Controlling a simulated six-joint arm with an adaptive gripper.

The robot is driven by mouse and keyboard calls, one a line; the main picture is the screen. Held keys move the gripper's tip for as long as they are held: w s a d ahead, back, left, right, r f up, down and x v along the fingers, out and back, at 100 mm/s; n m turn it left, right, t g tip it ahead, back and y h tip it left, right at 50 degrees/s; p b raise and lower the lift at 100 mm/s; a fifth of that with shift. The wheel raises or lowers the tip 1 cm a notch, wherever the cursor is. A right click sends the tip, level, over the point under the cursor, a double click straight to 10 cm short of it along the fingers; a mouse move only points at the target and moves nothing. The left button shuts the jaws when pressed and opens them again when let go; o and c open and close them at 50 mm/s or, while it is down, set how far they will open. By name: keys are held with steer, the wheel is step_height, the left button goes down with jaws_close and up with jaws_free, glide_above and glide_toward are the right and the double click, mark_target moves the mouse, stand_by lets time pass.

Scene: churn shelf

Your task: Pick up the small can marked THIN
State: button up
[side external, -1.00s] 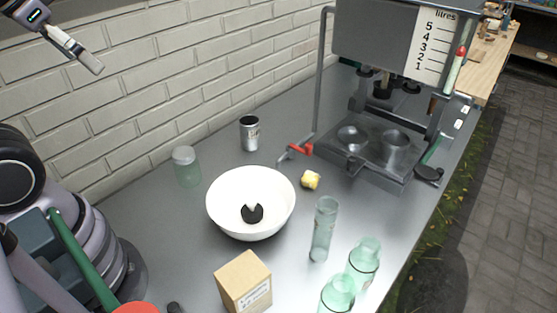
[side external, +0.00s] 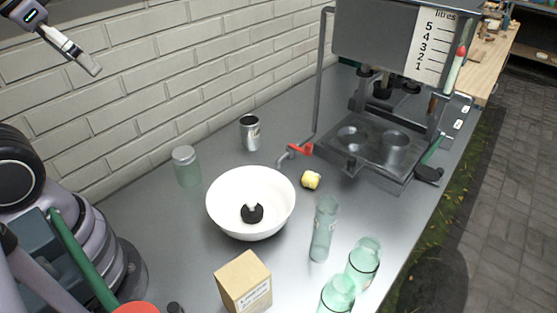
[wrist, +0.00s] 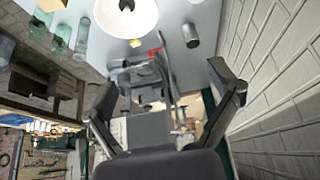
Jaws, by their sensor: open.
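A small grey metal can (side external: 250,133) stands upright on the steel counter near the brick wall, behind the white bowl; its marking is too small to read. It also shows in the wrist view (wrist: 190,36), at the top, right of centre. My gripper (wrist: 162,78) is open and empty, its two fingers spread apart in the wrist view. In the side view my gripper (side external: 88,66) is at the top left, high above the counter and well away from the can.
A white bowl (side external: 228,190) with a black item in it stands mid-counter. A lidded glass jar (side external: 186,166), yellow piece (side external: 310,180), cardboard box (side external: 243,282) and several green glass bottles (side external: 324,228) stand around it. A red-handled tap (side external: 299,149) and a machine (side external: 385,150) are right of the can.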

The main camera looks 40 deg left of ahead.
steer(key=shift+c, duration=0.9)
